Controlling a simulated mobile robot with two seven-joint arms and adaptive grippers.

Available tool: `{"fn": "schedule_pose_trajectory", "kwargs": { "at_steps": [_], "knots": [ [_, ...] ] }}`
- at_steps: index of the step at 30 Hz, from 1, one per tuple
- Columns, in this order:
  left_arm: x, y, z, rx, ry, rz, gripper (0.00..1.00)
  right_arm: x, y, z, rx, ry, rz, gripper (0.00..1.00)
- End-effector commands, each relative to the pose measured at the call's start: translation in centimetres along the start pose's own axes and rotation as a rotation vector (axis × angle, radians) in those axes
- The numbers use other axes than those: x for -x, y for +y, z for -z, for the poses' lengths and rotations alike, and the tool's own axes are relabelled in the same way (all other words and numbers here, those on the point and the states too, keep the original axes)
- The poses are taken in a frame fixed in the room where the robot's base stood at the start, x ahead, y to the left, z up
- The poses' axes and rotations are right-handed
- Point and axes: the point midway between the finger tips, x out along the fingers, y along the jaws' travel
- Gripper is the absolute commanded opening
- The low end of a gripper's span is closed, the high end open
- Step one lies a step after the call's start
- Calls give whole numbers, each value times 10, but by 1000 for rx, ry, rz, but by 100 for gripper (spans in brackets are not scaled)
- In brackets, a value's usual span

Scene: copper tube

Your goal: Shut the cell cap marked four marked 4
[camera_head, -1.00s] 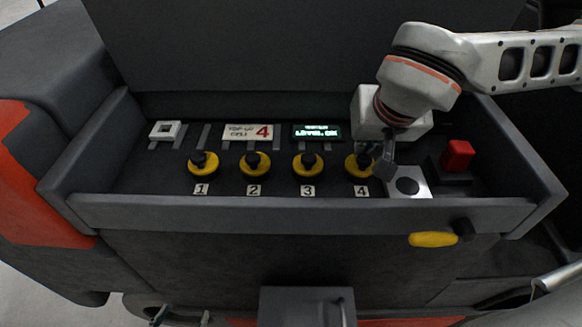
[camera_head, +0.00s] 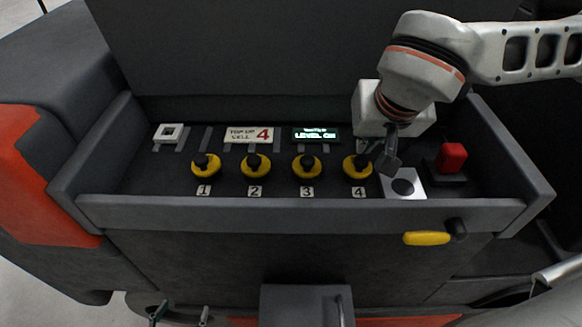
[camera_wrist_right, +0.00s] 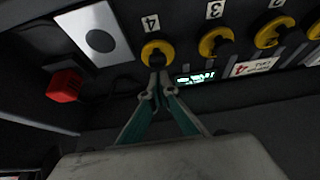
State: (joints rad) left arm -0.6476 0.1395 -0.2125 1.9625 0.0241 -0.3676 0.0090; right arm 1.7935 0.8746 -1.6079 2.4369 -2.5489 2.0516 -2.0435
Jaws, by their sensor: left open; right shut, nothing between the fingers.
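The cell cap marked 4 (camera_head: 350,170) is yellow with a black knob, at the right end of a row of similar caps in the tray. The white label 4 (camera_head: 359,193) lies in front of it. It also shows in the right wrist view (camera_wrist_right: 147,50). My right gripper (camera_head: 387,163) is shut and empty, right beside the cap; its fingertips (camera_wrist_right: 162,88) appear at the cap's edge in the wrist view. I cannot tell whether they touch it. Fingertips of my left gripper (camera_head: 182,315) show apart at the bottom edge of the head view, away from the caps.
Caps 1 (camera_head: 206,166), 2 (camera_head: 255,165) and 3 (camera_head: 306,166) stand to the left. A sign (camera_head: 249,134) reads cell 4, beside a lit display (camera_head: 316,133). A silver plate with a dark disc (camera_head: 403,187) and a red block (camera_head: 452,157) lie right. The tray's front wall (camera_head: 300,213) is raised.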

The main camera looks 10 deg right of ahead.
Motion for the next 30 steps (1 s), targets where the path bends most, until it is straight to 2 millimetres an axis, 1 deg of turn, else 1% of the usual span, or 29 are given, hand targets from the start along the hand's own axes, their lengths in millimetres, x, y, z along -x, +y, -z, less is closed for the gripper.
{"fn": "schedule_pose_trajectory", "kwargs": {
  "at_steps": [1, 18, 23, 30],
  "knots": [
    [2, 0, 4, 0, 1, 0, 65, 6, 0, 4, -2, 3, 1, 0],
    [15, -4, 25, -1, 4, 1, 65, 41, 0, 26, -5, 8, 3, 0],
    [17, -4, 27, -1, 4, 1, 65, 46, 0, 29, -5, 8, 4, 0],
    [16, -4, 26, -1, 4, 1, 65, 46, 0, 29, -6, 8, 3, 0]
  ]
}}
